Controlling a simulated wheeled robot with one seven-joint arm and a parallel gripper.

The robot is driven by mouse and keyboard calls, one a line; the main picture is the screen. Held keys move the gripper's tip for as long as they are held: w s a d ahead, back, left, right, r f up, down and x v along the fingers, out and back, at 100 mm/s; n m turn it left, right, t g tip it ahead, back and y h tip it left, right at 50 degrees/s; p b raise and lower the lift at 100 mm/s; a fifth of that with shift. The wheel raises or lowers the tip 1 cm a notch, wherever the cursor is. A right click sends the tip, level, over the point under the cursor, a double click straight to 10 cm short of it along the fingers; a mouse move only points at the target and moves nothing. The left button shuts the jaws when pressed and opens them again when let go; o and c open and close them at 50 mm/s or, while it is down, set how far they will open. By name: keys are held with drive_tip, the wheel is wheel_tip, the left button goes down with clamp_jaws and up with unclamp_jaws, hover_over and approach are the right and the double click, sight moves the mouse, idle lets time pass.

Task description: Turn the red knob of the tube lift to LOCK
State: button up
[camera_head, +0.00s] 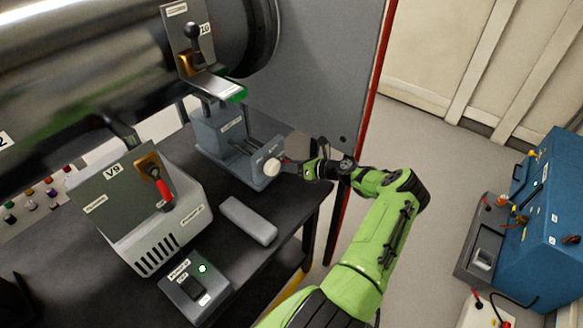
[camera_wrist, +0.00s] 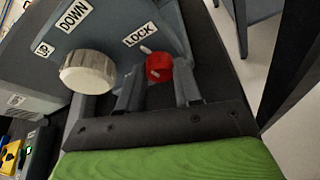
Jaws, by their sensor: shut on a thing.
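The tube lift (camera_head: 225,148) is a blue-grey block on the dark bench under the large metal tube. Its white knob (camera_head: 272,167) faces my arm; in the wrist view the white knob (camera_wrist: 88,72) sits below the UP and DOWN labels. The red knob (camera_wrist: 158,68) is to its right, below the LOCK label (camera_wrist: 141,35). A pale mark at the red knob's upper left points toward that label. My gripper (camera_wrist: 158,80) is shut on the red knob, one finger on each side. In the head view my gripper (camera_head: 288,165) reaches the lift's right end and hides the red knob.
A grey box with a red-handled lever (camera_head: 163,190), a flat grey block (camera_head: 248,220) and a small switch box (camera_head: 194,292) stand on the bench. A black-handled lever (camera_head: 192,45) is above the lift. A blue cabinet (camera_head: 540,215) stands right; the floor between is clear.

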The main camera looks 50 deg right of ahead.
drive_tip(key=shift+d+f+m+y+b, duration=0.1)
drive_tip(key=shift+m+y+b, duration=0.35)
drive_tip(key=shift+m, duration=0.35)
drive_tip(key=o, duration=1)
drive_tip(key=shift+o, duration=0.2)
drive_tip(key=p+v, duration=0.2)
drive_tip(key=v, duration=1.3)
drive_tip(key=shift+s+p, duration=0.3)
drive_tip(key=shift+s, duration=0.05)
drive_tip(key=shift+d, duration=0.15)
